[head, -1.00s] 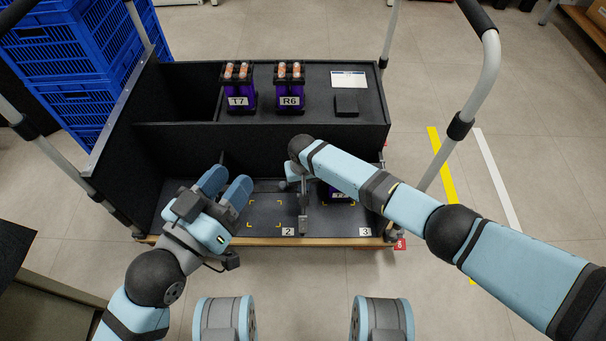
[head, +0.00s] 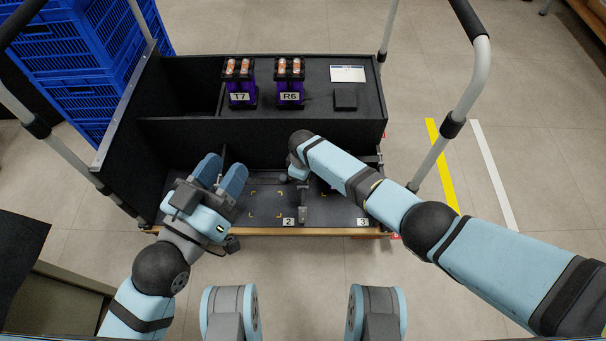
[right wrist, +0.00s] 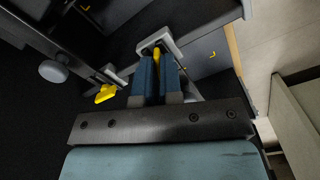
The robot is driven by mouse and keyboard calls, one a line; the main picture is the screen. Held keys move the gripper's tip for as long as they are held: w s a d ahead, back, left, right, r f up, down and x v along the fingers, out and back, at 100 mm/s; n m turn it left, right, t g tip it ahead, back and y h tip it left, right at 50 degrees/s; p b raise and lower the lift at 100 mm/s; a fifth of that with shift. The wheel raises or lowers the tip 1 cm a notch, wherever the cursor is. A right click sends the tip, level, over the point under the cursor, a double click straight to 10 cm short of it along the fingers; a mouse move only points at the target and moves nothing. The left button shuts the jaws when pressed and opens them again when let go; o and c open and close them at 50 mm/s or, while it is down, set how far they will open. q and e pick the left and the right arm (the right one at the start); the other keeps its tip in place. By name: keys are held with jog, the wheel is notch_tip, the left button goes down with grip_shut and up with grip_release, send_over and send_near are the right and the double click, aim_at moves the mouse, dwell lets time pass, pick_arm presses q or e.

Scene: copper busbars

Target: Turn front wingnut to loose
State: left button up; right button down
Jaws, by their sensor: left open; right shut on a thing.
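My right gripper (right wrist: 157,68) has its blue fingers shut on a yellow wingnut (right wrist: 157,53), the one nearer the cart's front edge, beside a grey metal bracket. A second yellow wingnut (right wrist: 105,93) sits farther back along the rail, clear of the fingers. In the head view my right arm hides both wingnuts and most of my right gripper; a grey metal bar (head: 303,211) shows below it. My left gripper (head: 222,170) is open and empty over the left part of the cart's lower deck.
The black cart (head: 185,128) carries modules T7 (head: 240,92) and R6 (head: 290,92), a white card (head: 347,74) and a black block (head: 345,99) on top. Bay 2 (head: 265,204) looks empty. Blue crates (head: 85,50) stand at the left. A grey knob (right wrist: 53,71) is near the rail.

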jog(key=n, duration=0.3)
pick_arm(q)
jog(key=shift+w+a+f, duration=0.1)
jog(key=shift+f, duration=0.3)
pick_arm(e)
jog(key=shift+n, duration=0.8)
jog(key=shift+a, duration=0.1)
jog(key=c, duration=1.3)
grip_release()
pick_arm(q)
jog(key=shift+r, duration=0.1)
